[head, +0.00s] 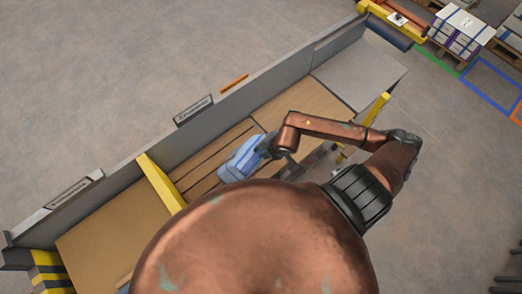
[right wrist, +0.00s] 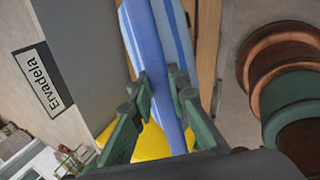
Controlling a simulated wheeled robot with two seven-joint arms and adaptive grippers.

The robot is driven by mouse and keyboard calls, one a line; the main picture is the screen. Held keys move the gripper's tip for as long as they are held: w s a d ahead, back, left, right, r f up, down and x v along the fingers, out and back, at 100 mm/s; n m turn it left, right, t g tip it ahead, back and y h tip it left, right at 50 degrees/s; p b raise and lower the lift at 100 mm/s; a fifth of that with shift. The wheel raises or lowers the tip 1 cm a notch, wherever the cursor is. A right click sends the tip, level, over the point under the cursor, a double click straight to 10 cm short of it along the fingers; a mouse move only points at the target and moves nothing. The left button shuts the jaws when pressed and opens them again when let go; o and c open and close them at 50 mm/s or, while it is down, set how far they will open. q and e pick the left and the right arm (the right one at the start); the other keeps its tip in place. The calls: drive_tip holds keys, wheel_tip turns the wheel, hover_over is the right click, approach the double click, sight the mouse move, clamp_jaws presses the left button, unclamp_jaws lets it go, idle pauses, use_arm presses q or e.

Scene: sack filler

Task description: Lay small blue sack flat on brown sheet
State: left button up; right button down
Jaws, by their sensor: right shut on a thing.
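The small blue sack (head: 238,160) is a light blue bundle above the slatted wooden part of the bench. My right gripper (head: 266,146) is shut on its end. In the right wrist view my right gripper (right wrist: 163,92) has its green fingers closed on a blue fold of the sack (right wrist: 150,45), which has paler stripes. Flat brown sheets lie in the bench bays, one to the right (head: 305,105) and one to the left (head: 105,240); I cannot tell which the task means. My left gripper is not in view.
A grey back wall with label plates (head: 194,110) runs along the bench. A yellow divider (head: 160,184) stands left of the slats, and another yellow bar (head: 377,108) is at the right. A grey surface (head: 360,70) lies at the far end. Pallets with boxes (head: 462,30) stand beyond.

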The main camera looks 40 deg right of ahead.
drive_tip(key=r+g+p, duration=0.1)
drive_tip(key=r+p, duration=0.1)
drive_tip(key=r+g+p, duration=0.1)
drive_tip(key=r+p, duration=0.2)
drive_tip(key=shift+w+a+g+h, duration=0.15)
drive_tip(key=shift+w+g+h, duration=0.05)
drive_tip(key=shift+g+h, duration=0.1)
drive_tip(key=shift+r+p, duration=0.15)
drive_tip(key=shift+p, duration=0.25)
drive_tip(key=shift+s+g+h+p, duration=0.15)
drive_tip(key=shift+g+h+p, duration=0.25)
drive_tip(key=shift+g, duration=0.8)
drive_tip(key=shift+r, duration=2.7)
